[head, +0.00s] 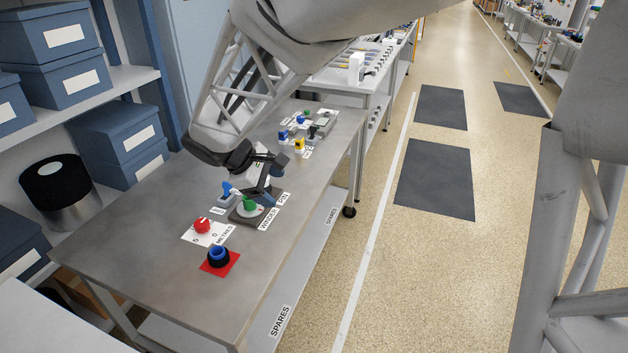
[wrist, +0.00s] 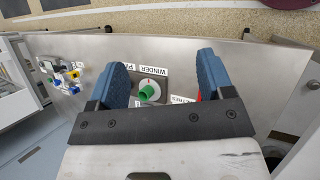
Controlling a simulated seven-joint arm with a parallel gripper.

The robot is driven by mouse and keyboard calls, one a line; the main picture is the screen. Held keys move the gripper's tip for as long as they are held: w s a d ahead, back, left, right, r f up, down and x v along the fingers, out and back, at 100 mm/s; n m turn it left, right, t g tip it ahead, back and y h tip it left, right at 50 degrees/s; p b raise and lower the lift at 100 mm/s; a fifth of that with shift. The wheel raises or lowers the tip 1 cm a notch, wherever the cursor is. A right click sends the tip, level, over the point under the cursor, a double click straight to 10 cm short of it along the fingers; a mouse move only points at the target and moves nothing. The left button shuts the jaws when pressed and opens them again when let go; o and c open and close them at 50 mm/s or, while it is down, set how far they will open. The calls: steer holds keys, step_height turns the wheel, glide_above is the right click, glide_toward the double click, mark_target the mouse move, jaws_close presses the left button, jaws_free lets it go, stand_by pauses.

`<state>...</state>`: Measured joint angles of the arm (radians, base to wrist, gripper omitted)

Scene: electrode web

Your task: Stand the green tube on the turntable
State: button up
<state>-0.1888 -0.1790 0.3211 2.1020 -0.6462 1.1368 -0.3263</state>
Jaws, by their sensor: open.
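The green tube (head: 249,204) is upright on a white disc, seemingly the turntable (head: 258,211), on a dark grey base labelled WINDER and PIN. In the wrist view the green tube (wrist: 147,92) shows its end towards the camera, on the white disc (wrist: 154,88) with a small red mark. I cannot tell whether the tube touches the disc. My gripper (head: 262,189) is open and close above the tube in the head view. In the wrist view my gripper (wrist: 166,60) has its blue fingers wide apart, nothing held, with the tube showing between them.
A red knob (head: 202,226) sits on the METRES label card. A blue and black ring-shaped piece (head: 218,257) is on a red square (head: 233,262). Small coloured parts (head: 299,144) cluster at the table's far end. The steel table (head: 150,240) is clear at the left front.

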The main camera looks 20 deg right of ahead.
steer(key=s+r+m+t+y, duration=0.1)
steer(key=s+m+y, duration=0.1)
steer(key=s, duration=0.6)
steer(key=s+r+m+t+y, duration=0.1)
steer(key=s+m, duration=0.3)
steer(key=s, duration=0.4)
steer(key=s+r+m+y, duration=0.3)
steer(key=s+m, duration=0.1)
steer(key=s, duration=0.4)
steer(key=shift+s+d+r+t+y, duration=0.15)
steer(key=shift+s+d+t+y, duration=0.2)
steer(key=shift+d+t+y, duration=0.1)
